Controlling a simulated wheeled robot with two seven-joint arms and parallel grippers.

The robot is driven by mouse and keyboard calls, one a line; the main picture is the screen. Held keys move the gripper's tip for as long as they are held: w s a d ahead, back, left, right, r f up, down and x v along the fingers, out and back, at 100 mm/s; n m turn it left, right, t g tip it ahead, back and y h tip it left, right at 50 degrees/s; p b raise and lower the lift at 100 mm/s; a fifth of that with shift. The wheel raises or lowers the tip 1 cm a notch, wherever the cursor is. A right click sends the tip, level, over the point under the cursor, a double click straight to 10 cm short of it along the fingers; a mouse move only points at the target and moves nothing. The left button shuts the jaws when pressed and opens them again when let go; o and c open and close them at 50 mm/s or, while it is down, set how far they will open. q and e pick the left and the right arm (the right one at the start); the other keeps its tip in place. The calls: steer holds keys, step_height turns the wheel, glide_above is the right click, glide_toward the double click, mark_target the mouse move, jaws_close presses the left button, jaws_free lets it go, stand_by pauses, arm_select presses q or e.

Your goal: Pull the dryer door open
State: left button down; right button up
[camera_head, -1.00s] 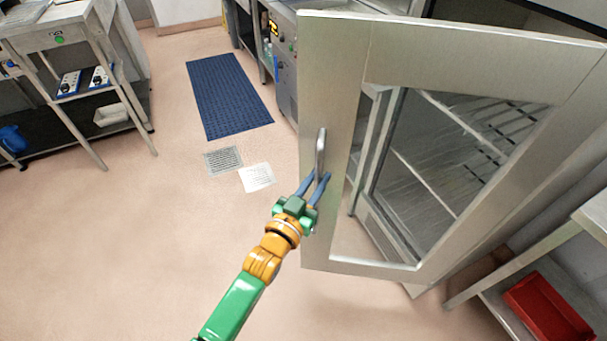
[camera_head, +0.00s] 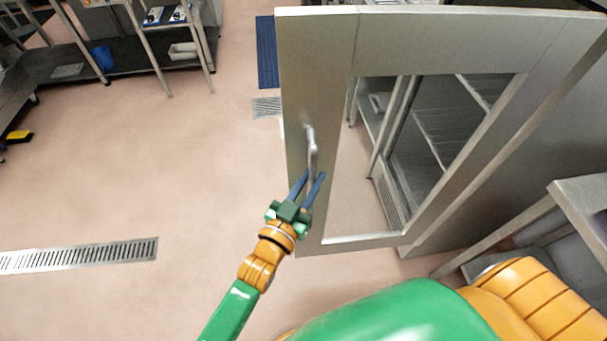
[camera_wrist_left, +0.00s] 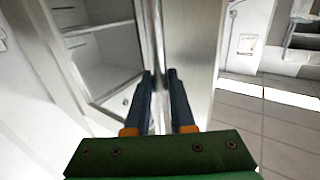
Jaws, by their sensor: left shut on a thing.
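The dryer door (camera_head: 310,75) is a steel frame with a large window, and it stands ajar, swung out from the dryer. Its vertical bar handle (camera_head: 311,141) is on the left side of the frame. My left gripper (camera_head: 307,178) is shut on the lower part of the handle, with a blue finger on each side. In the left wrist view the handle (camera_wrist_left: 158,50) runs up from between the fingers (camera_wrist_left: 161,80). Wire shelves (camera_head: 435,130) show through the window. A green and orange arm part of mine fills the bottom right, but my right gripper is out of view.
A steel table (camera_head: 590,205) stands at the right, near the door's lower edge. Work stands with a blue container (camera_head: 103,58) are at the top left. A floor drain (camera_head: 80,255) and open floor lie left of the door.

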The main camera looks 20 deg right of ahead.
arm_select(q)
steer(key=shift+s+r, duration=0.15)
steer(key=c, duration=0.9)
jaws_free()
steer(key=shift+o, duration=0.7)
steer(key=shift+d, duration=0.2)
steer(key=shift+a, duration=0.1)
steer(key=v, duration=0.7)
